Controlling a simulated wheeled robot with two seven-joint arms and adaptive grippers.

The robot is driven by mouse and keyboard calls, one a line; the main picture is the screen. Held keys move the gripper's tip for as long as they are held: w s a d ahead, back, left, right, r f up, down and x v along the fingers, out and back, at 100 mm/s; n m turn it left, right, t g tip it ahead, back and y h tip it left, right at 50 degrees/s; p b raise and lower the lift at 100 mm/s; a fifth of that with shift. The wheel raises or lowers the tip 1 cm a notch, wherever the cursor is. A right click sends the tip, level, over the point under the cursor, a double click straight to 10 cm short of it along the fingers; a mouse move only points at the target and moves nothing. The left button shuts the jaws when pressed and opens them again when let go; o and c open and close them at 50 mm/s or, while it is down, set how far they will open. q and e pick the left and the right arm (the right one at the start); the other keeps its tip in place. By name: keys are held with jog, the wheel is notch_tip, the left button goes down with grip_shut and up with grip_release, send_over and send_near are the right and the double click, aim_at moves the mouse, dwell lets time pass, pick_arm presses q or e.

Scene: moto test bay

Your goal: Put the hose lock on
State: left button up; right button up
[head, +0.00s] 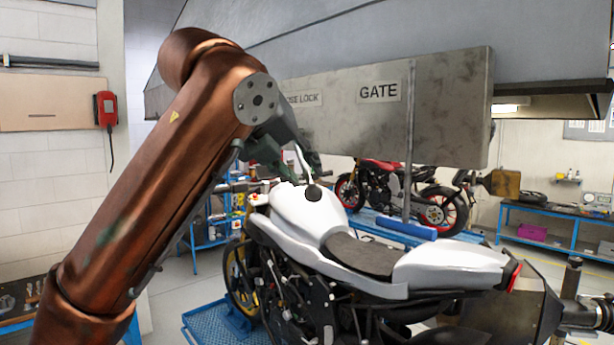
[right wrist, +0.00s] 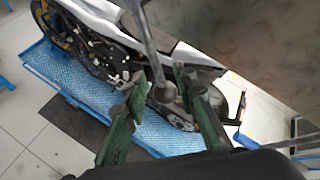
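A grey panel (head: 455,110) carries a partly hidden label reading "...SE LOCK" (head: 303,99). A pale lever with a dark ball knob (head: 313,193) hangs below this label. My right gripper (head: 290,155) is at the lever, partly hidden by its own arm. In the right wrist view, the green fingers (right wrist: 160,88) are spread, with the knob (right wrist: 165,93) and metal rod between or just beyond them. A gap shows on the left of the knob; I cannot tell whether the right finger touches it. My left gripper is not in view.
A "GATE" label (head: 379,91) is on the same panel, right of the lever. A vertical rod with a blue handle (head: 405,228) hangs near it. A white motorcycle (head: 300,215) stands below on a blue platform (head: 215,322). A red motorcycle (head: 385,180) stands behind.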

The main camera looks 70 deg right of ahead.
jog(key=s+v, duration=0.1)
jog(key=v, duration=0.8)
jog(key=shift+w, duration=0.5)
jog(key=shift+a+r, duration=0.1)
